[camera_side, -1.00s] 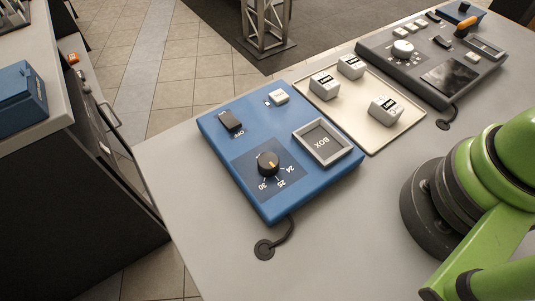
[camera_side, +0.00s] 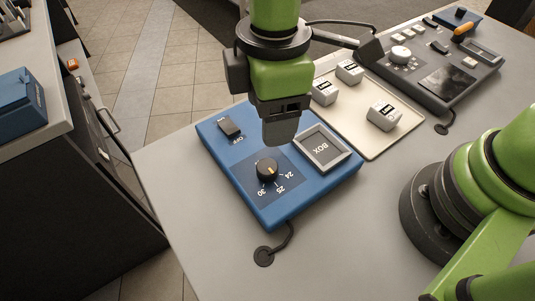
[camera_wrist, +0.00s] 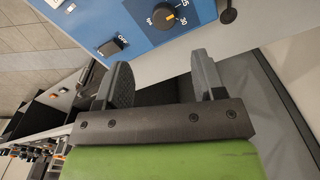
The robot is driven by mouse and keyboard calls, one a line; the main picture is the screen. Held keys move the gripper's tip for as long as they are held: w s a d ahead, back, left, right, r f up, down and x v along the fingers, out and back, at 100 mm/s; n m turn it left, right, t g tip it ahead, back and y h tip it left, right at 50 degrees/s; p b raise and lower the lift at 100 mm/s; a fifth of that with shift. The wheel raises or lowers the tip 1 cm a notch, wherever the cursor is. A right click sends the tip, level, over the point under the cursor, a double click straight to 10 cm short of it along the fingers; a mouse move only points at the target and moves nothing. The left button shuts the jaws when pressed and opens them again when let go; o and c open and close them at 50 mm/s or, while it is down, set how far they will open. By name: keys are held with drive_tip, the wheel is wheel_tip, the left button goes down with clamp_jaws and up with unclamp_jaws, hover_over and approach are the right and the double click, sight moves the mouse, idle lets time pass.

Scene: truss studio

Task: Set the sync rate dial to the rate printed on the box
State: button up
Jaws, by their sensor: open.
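The black dial (camera_side: 267,169) with an orange mark sits on the blue control panel (camera_side: 228,178), with 24, 25 and 30 printed around it. In the wrist view the dial (camera_wrist: 163,16) has its mark pointing right, towards the 25 and 30 side; I cannot tell the exact setting. Three white boxes with dark labels, a left box (camera_side: 324,92), a back box (camera_side: 349,71) and a right box (camera_side: 384,115), stand on a cream tray (camera_side: 372,147); their print is too small to read. My gripper (camera_side: 281,136) is open and empty above the panel, behind the dial. Its fingers also show in the wrist view (camera_wrist: 162,72).
A grey-framed recess marked BOX (camera_side: 345,162) on the panel is empty. A black OFF switch (camera_side: 229,127) sits at the panel's back left. A dark console (camera_side: 468,97) with a white knob stands at the back right. The table is clear in front.

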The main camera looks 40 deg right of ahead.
sight(268, 167)
drive_tip(key=shift+n, duration=0.3)
drive_tip(key=f, duration=1.1)
drive_tip(key=shift+s+a, duration=0.15)
drive_tip(key=shift+a, duration=0.15)
drive_tip(key=c, duration=0.9)
